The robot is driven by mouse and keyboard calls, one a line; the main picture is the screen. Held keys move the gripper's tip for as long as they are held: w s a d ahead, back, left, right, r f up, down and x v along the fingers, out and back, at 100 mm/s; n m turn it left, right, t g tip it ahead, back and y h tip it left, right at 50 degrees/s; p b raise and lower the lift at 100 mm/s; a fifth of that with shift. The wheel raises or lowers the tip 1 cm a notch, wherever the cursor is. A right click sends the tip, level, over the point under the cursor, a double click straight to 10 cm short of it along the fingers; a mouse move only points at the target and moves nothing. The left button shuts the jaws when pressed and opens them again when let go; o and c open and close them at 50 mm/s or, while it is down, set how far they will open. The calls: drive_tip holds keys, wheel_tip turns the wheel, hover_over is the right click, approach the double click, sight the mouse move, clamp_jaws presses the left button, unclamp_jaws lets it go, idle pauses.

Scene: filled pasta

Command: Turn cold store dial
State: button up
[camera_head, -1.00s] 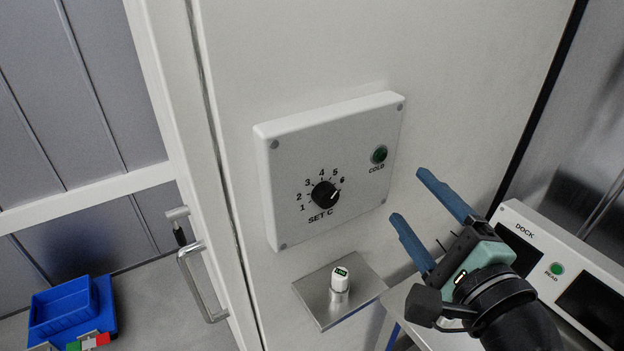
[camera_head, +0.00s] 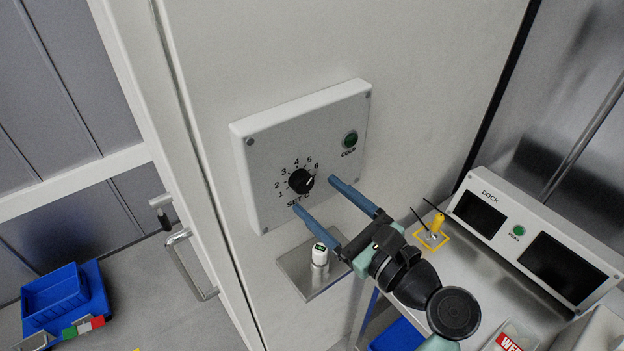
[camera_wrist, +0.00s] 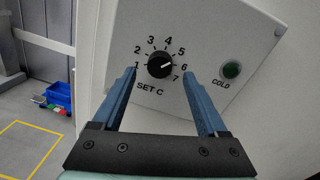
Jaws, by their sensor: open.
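The black dial (camera_head: 301,181) sits on a white control box (camera_head: 262,137) on the wall, ringed by numbers with "SET C" below. In the wrist view the dial (camera_wrist: 160,65) shows a white pointer line aimed towards the 6. A green COLD light (camera_head: 350,139) is at the box's upper right. My gripper (camera_head: 314,194) is open, its blue fingers reaching towards the box. In the wrist view my gripper (camera_wrist: 160,72) has one finger on each side below the dial. Whether the fingertips touch the box I cannot tell.
A door handle (camera_head: 188,265) is at left. A DOCK panel (camera_head: 515,230) and a yellow holder (camera_head: 432,236) are at right. Blue bins (camera_head: 55,295) stand on the floor.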

sight(306, 187)
drive_tip(key=shift+p+x, duration=0.35)
drive_tip(key=shift+x, duration=1.2)
drive_tip(key=shift+c, duration=0.2)
clamp_jaws()
